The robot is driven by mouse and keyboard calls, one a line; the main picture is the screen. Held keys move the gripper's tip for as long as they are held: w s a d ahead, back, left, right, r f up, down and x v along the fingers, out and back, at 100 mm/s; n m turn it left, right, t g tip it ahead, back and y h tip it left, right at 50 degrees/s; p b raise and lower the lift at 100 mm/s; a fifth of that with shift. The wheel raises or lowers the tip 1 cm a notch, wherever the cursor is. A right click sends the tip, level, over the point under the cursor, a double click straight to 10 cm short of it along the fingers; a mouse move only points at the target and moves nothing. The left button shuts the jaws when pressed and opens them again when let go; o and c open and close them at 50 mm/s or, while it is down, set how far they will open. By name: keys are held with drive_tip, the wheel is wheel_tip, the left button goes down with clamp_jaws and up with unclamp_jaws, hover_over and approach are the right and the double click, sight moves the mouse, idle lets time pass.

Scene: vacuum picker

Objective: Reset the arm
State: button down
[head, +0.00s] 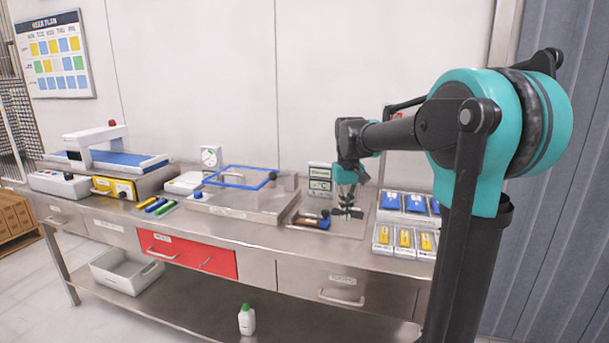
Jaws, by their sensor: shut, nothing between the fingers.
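My gripper (347,212) hangs at the end of my teal and black arm in the head view, pointing down over the right half of the steel workbench (262,237). Its fingers are shut with nothing between them. It is close above or beside a small tray (311,219) holding dark and orange-brown items. I cannot tell the exact gap to the bench top. My arm reaches in from the right, roughly level, with the wrist bent down.
A blue-framed lid (241,177) on a steel box, a white display unit (320,180) and bins of blue and yellow packs (407,240) stand near the gripper. A conveyor-like machine (105,160) is at left. A red drawer (188,254) is shut. A bottle (247,320) stands below.

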drive_tip(key=s+d+f+m+t, duration=0.1)
drive_tip(key=s+d+f+t, duration=0.1)
drive_tip(key=s+f, duration=0.8)
drive_tip(key=s+d+f+m+t, duration=0.1)
drive_tip(key=s+d+f, duration=0.3)
drive_tip(key=s+f, duration=0.6)
drive_tip(key=s+t, duration=0.1)
drive_tip(key=s, duration=0.2)
drive_tip(key=shift+s+d+f, duration=0.25)
drive_tip(key=shift+s+d, duration=0.05)
drive_tip(key=shift+d, duration=0.05)
drive_tip(key=c, duration=2.3)
unclamp_jaws()
